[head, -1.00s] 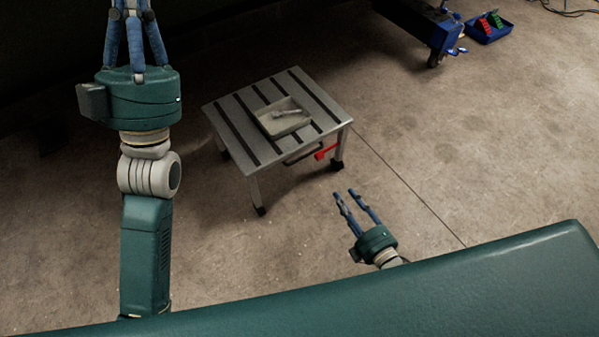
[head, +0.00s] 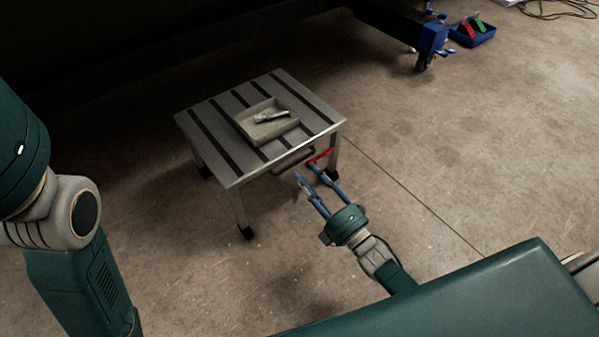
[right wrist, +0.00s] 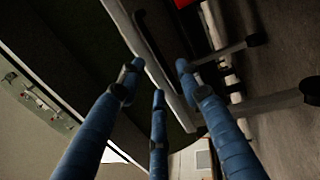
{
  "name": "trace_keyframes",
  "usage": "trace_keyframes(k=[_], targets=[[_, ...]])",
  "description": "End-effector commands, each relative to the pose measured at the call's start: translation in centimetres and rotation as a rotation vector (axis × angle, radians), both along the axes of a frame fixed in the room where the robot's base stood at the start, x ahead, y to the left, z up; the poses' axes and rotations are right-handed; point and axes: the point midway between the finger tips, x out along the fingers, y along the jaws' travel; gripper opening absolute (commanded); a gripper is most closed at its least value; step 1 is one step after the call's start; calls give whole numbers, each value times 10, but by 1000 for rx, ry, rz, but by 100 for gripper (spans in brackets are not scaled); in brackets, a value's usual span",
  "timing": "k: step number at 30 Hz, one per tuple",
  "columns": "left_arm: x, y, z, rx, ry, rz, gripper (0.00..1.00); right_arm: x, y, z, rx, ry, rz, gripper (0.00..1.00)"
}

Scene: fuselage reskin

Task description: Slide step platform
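The step platform (head: 262,125) is a low grey metal table with dark grip strips and legs ending in dark feet. It has a dark handle (head: 293,160) under its near edge and a red lever (head: 319,158) near the right front leg. My right gripper (head: 310,180) is open and empty, its blue fingers spread just in front of the handle and lever. In the right wrist view the fingers (right wrist: 160,95) reach towards the platform's pale edge and the dark handle (right wrist: 152,42), with no grip on either. My left arm shows at the left, but its gripper is out of view.
A shallow tray (head: 254,134) holding a metallic tool (head: 272,116) rests on the platform. A blue wheeled stand (head: 425,45) and a blue bin (head: 473,38) with red and green items stand at the back right. The floor right of the platform is clear.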

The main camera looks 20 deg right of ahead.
Motion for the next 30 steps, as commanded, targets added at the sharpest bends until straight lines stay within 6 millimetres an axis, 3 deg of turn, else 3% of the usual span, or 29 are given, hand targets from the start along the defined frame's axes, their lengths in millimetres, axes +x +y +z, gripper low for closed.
trace_keyframes(k=[7,18,24,30], targets=[[-12,-1,2,2,-39,2,0,29,11,4,1,-1,0,35],[-13,-1,5,3,-44,3,0,34,13,7,1,1,0,35],[-13,-1,5,3,-44,3,0,34,13,7,2,2,0,0],[-13,-1,4,3,-44,2,0,34,13,6,2,2,-1,0]])
